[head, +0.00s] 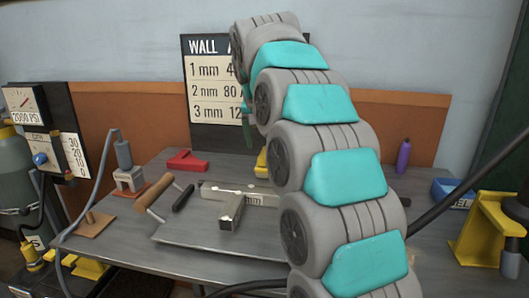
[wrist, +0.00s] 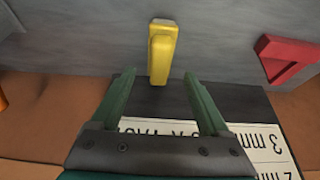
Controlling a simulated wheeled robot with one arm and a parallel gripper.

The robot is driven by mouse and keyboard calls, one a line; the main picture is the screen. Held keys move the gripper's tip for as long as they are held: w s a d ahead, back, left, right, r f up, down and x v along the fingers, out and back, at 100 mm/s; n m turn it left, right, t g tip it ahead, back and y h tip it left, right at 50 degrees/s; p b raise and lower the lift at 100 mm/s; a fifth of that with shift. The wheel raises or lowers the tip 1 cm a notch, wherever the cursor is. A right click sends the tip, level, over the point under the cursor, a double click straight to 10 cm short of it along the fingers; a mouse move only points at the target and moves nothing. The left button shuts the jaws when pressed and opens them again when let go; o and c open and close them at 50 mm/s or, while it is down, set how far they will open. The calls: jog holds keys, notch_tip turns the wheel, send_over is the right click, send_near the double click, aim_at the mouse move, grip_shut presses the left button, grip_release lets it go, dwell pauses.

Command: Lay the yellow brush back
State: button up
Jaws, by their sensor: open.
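The yellow brush (wrist: 162,48) lies on the grey table top in the wrist view, long side running toward my gripper. In the head view a yellow piece (head: 262,160), which looks like the same brush, shows at the table's back, partly hidden by my arm. My gripper (wrist: 160,73) is open and empty. Its two green fingers stand left and right of the brush's near end in the wrist view; I cannot tell the height gap. In the head view only a bit of green finger (head: 247,132) shows beside my arm.
A red angled piece (wrist: 287,58) lies near the brush, also in the head view (head: 187,161). The wall chart (head: 205,90) stands behind the table. Grey metal bars (head: 235,205) lie on a plate in front. A purple bottle (head: 403,156) and a blue box (head: 447,191) stand right.

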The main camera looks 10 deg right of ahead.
jog(key=v, duration=0.6)
jog(key=shift+r, duration=0.35)
jog(key=shift+s, duration=0.2)
